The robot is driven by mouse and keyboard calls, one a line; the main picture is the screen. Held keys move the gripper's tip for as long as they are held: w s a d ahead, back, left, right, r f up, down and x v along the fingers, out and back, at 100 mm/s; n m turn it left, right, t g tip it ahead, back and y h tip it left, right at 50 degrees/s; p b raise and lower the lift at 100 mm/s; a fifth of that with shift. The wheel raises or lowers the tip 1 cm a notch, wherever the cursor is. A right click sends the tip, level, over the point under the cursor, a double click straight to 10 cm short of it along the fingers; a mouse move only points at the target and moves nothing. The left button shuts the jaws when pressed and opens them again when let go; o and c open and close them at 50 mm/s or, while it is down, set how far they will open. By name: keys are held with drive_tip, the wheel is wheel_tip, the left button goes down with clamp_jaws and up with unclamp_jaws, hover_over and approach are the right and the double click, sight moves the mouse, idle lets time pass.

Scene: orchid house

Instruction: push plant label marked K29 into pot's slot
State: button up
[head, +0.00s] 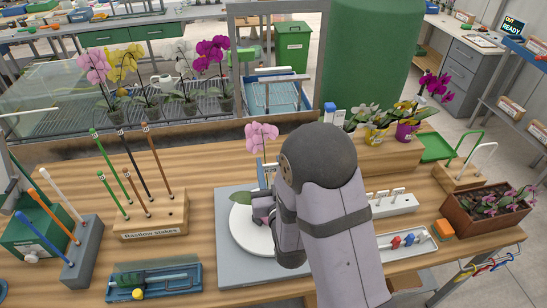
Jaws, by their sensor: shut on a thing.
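My gripper (262,203) is low over a round white turntable (240,236) on a grey base plate (225,200) at the middle of the bench. A pink orchid (262,134) rises just behind my gripper. Its pot and the pot's slot are hidden, and a green leaf (240,197) shows left of the fingers. A white rack with upright white labels (397,196) stands right of my arm.
A wooden block of bamboo stakes (150,217) stands left of the turntable. A blue tool tray (153,279) lies at front left. Right of my arm are a tray of coloured clips (408,242) and a brown planter (489,222). Potted orchids (188,92) line the back.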

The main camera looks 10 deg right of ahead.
sight(271, 178)
drive_tip(key=shift+f, duration=0.2)
drive_tip(key=shift+f+b, duration=2.15)
drive_tip(key=shift+f, duration=0.55)
wheel_tip(271, 178, down, 6)
drive_tip(key=b, duration=0.7)
drive_tip(key=shift+f, duration=0.2)
idle(2.2)
drive_tip(key=o, duration=1)
drive_tip(key=shift+s, duration=0.1)
drive_tip(key=shift+r, duration=0.15)
wheel_tip(271, 178, up, 7)
drive_tip(key=p, duration=0.3)
drive_tip(key=shift+r, duration=0.1)
drive_tip(key=shift+r+p, duration=1.25)
drive_tip(key=shift+r, duration=0.05)
